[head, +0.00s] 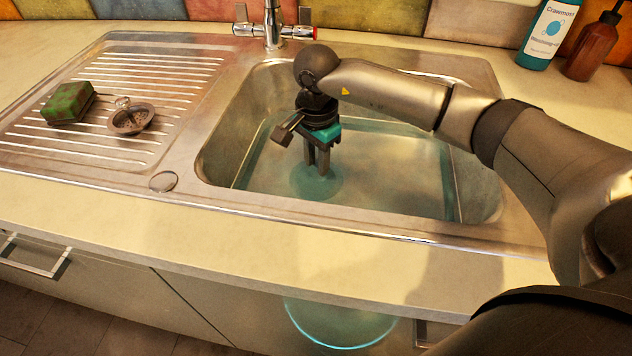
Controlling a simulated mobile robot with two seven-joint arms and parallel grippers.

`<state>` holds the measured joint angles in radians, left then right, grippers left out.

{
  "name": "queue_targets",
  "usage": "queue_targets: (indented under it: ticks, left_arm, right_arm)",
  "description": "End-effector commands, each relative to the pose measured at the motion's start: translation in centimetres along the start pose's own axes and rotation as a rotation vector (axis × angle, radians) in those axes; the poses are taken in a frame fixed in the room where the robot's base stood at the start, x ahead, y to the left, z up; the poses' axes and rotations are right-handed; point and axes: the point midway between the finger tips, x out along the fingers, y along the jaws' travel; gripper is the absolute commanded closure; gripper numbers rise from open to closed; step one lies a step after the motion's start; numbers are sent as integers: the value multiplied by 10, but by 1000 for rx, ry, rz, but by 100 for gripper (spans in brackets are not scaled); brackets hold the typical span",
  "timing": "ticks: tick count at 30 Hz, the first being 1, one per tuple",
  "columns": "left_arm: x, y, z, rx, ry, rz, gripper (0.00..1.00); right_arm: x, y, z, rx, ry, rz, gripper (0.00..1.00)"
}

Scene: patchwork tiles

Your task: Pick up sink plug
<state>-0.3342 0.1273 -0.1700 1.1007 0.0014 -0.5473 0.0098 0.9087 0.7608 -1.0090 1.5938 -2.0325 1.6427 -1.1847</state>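My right gripper (318,172) points down into the sink basin (228,150). Its two dark fingers sit close together with a narrow gap, and their tips reach the bluish water (400,175). A round teal patch lies around and below the fingertips. I cannot tell if it is the sink plug or an effect in the water, and no plug shows clearly. Whether the fingers hold anything is hidden at the tips. My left gripper is not in view.
A green sponge (68,103) and a metal strainer (131,118) lie on the ribbed drainer. A flat round disc (163,181) sits at its front edge. The tap (273,25) stands behind the basin. Bottles (548,35) stand back right. A glowing teal ring (340,325) shows before the cabinet.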

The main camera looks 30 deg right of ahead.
Motion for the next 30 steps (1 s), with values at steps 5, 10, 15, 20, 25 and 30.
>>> queue_targets:
  ticks: [5, 10, 15, 20, 25, 30]
  left_arm:
    - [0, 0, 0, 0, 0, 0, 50]
    - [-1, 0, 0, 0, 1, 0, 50]
    - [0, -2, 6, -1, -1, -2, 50]
    - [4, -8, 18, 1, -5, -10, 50]
    - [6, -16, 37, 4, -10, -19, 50]
    - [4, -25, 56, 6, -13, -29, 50]
  right_arm:
    - [0, 0, 0, 0, 0, 0, 100]
    - [-3, 0, 0, 0, 0, -1, 100]
    - [-15, -1, 0, 0, 0, -3, 100]
    - [-38, -1, 0, -1, 1, -4, 100]
    - [-72, -1, -1, 0, 1, -4, 100]
    - [-109, -1, 0, 0, 1, -4, 100]
